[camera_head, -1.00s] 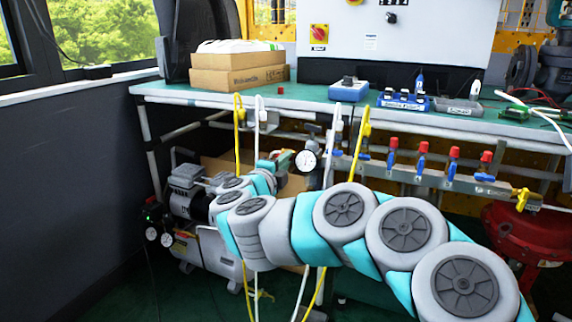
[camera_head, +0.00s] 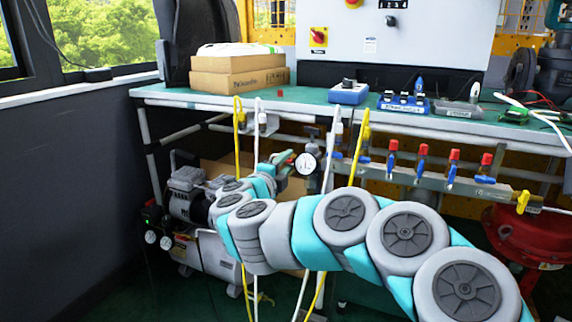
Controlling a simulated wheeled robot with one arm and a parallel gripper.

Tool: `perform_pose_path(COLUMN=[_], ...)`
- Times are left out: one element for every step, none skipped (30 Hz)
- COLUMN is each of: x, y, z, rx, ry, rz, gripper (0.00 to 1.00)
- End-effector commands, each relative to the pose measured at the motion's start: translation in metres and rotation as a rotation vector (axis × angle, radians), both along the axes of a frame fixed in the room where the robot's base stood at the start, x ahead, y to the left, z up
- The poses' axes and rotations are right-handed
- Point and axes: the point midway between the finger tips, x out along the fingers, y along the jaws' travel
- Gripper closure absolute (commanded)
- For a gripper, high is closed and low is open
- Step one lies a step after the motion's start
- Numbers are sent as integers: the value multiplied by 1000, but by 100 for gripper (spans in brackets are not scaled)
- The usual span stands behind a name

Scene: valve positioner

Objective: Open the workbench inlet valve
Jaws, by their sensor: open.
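A row of pipe valves with blue levers and red caps sits on a manifold (camera_head: 408,174) under the workbench front edge; one blue lever valve (camera_head: 392,160) is near its left end. A yellow-handled valve (camera_head: 523,202) is at its right end. A round white pressure gauge (camera_head: 306,164) hangs left of the manifold, with a small dark-handled fitting (camera_head: 312,132) above it. I cannot tell which of these is the inlet valve. My gripper (camera_head: 284,162) is open, just left of the gauge, small and partly hidden by my own wrist. I see nothing held in it.
The green workbench top (camera_head: 310,96) carries cardboard boxes (camera_head: 238,74) and a blue device (camera_head: 348,92). Yellow cables (camera_head: 360,150) and white cables hang in front near my arm. A compressor (camera_head: 188,192) stands lower left and a red machine (camera_head: 525,238) lower right.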

Motion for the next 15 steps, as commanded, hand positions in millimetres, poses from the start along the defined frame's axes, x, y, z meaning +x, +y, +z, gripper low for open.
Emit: perform_pose_path(x=[0,0,0,0,-1,-2,-4,-6,-9,-12,-15,-20,-24,-28,-35], y=[0,0,0,0,1,2,2,3,4,5,6,7,9,11,14], z=[0,0,0,0,0,0,0,0,1,1,1,2,2,2,2], rx=[0,0,0,0,0,0,0,0,0,0,0,1,1,1,1], ry=[0,0,0,0,0,0,0,0,1,0,0,-1,-1,0,1], rz=[0,0,0,1,1,2,3,3,4,3,2,1,1,3,5], gripper=[57,57,57,57,57,57,57,57,57,57,57,57,57,57,57])
